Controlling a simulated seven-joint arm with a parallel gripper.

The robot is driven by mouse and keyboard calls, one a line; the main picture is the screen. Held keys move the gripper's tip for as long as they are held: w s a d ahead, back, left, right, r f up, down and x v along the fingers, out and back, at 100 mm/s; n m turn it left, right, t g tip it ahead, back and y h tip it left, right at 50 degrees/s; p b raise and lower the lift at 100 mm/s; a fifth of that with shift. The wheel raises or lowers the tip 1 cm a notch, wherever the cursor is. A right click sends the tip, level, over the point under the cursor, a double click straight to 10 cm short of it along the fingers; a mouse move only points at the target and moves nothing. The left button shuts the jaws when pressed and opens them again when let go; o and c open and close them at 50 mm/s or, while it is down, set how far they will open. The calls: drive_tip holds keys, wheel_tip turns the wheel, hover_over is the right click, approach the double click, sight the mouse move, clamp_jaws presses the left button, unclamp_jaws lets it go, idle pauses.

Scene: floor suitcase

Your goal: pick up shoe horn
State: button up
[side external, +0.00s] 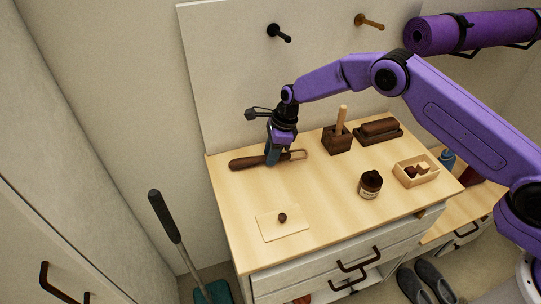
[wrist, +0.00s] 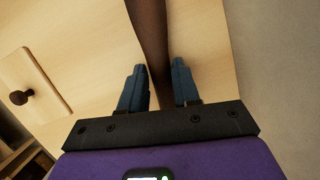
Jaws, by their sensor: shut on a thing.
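The shoe horn (side external: 245,163) is a long dark brown piece lying low over the back left of the wooden dresser top, its broad end to the left. A thin brown loop-like part shows to the right of my fingers. My gripper (side external: 272,157) points down over its middle and is shut on it. In the wrist view, its dark shaft (wrist: 149,28) runs between the two blue fingers of my gripper (wrist: 157,86). I cannot tell whether it touches the top or is slightly raised.
On the dresser top (side external: 318,205) are a wooden block with an upright peg (side external: 338,137), a dark brush (side external: 379,129), a small jar (side external: 370,184), an open box (side external: 416,170) and a pale plate with a knob (side external: 284,222). The wall stands close behind. The middle is clear.

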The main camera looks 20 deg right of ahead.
wheel_tip(320, 180, up, 3)
drive_tip(key=shift+s+f, duration=0.1)
drive_tip(key=shift+f, duration=0.05)
drive_tip(key=s+d+r, duration=0.2)
drive_tip(key=s+r, duration=0.2)
drive_tip(key=r, duration=0.2)
drive_tip(key=shift+s+d, duration=0.3)
drive_tip(key=shift+s, duration=0.05)
drive_tip(key=s+d+r, duration=0.1)
drive_tip(key=s, duration=0.1)
drive_tip(key=s+d+r, duration=0.1)
drive_tip(key=s, duration=0.2)
drive_tip(key=s+d+r, duration=0.1)
drive_tip(key=s+d, duration=0.1)
drive_tip(key=shift+s+r, duration=0.2)
drive_tip(key=shift+s, duration=0.05)
